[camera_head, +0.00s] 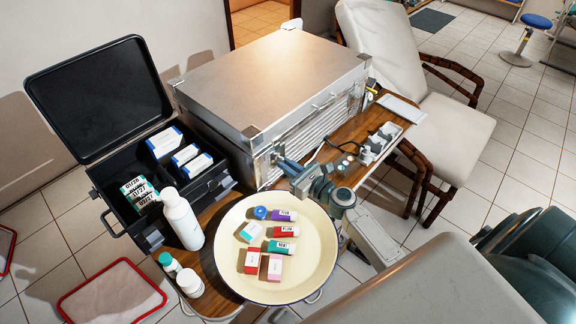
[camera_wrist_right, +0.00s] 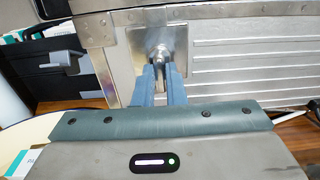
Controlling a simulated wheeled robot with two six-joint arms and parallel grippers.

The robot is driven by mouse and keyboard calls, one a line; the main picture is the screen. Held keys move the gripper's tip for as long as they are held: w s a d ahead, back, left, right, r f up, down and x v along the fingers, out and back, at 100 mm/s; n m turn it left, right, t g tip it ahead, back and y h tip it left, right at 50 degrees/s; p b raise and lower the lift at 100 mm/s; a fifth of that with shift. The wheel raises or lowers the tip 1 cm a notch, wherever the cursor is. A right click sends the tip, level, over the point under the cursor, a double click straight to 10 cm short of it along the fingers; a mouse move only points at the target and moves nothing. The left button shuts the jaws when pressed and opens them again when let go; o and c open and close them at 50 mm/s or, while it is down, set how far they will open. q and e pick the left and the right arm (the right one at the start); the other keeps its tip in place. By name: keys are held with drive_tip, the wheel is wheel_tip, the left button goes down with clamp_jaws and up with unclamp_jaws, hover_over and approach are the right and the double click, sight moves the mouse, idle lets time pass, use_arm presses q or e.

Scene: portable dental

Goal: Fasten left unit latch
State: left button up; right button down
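The silver portable unit (camera_head: 270,75) stands on the wooden table with its lid down. Its left latch (camera_wrist_right: 160,57) is a small metal fitting on a plate at the left of the slatted front, just under the lid's rim. My right gripper (camera_head: 283,164) reaches to this front-left corner and hides the latch in the head view. In the right wrist view, its two blue fingers (camera_wrist_right: 160,82) stand close together, with the latch's lower metal part between their tips. Whether the latch is hooked to the lid is too small to tell. My left gripper is out of view.
A cream tray (camera_head: 232,278) with small boxes lies in front of the unit. A white bottle (camera_head: 183,220) and an open black case (camera_head: 108,205) stand to the left. Gear with cables (camera_head: 378,145) lies on the right of the table, near a padded chair (camera_head: 440,120).

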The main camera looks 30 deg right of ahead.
use_arm(q)
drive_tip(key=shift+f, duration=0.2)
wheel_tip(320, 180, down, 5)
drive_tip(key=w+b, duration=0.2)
drive_tip(key=b, duration=0.4)
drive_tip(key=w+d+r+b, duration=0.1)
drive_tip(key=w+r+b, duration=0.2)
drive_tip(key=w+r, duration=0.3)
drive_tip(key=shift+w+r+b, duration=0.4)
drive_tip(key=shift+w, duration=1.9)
use_arm(e)
drive_tip(key=shift+w+d+r+n, duration=0.1)
drive_tip(key=shift+d+r+n, duration=0.05)
drive_tip(key=shift+n, duration=2.9)
drive_tip(key=shift+w+d+r+n, duration=0.1)
drive_tip(key=shift+d+r+n, duration=0.1)
drive_tip(key=shift+n, duration=2.8)
drive_tip(key=shift+d+r+n, duration=0.15)
drive_tip(key=shift+n, duration=2.9)
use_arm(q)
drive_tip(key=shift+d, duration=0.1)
use_arm(e)
drive_tip(key=c, duration=1.5)
unclamp_jaws()
drive_tip(key=shift+s, duration=0.1)
